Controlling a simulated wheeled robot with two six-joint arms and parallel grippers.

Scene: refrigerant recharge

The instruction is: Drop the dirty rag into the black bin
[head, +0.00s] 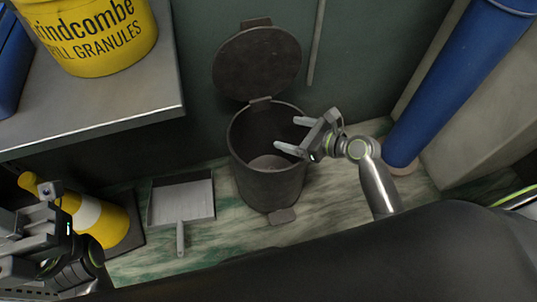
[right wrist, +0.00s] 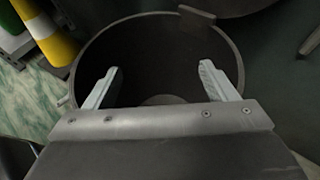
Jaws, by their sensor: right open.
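The black bin (head: 262,185) stands on the floor against the wall with its round lid (head: 257,62) tipped up. My right gripper (head: 287,134) is over the right part of the bin's mouth, open, with nothing between its fingers. In the right wrist view the two fingers (right wrist: 158,70) are wide apart over the open bin (right wrist: 90,50). A pale round patch shows at the bottom inside the bin; I cannot tell whether it is the bin's floor or cloth. No rag can be made out for sure. My left gripper (head: 45,240) is at the lower left, its jaws unclear.
A grey dustpan (head: 182,200) lies on the floor left of the bin. A metal bench (head: 130,95) with a yellow bucket (head: 98,45) is at upper left. A blue pipe (head: 455,80) rises at right.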

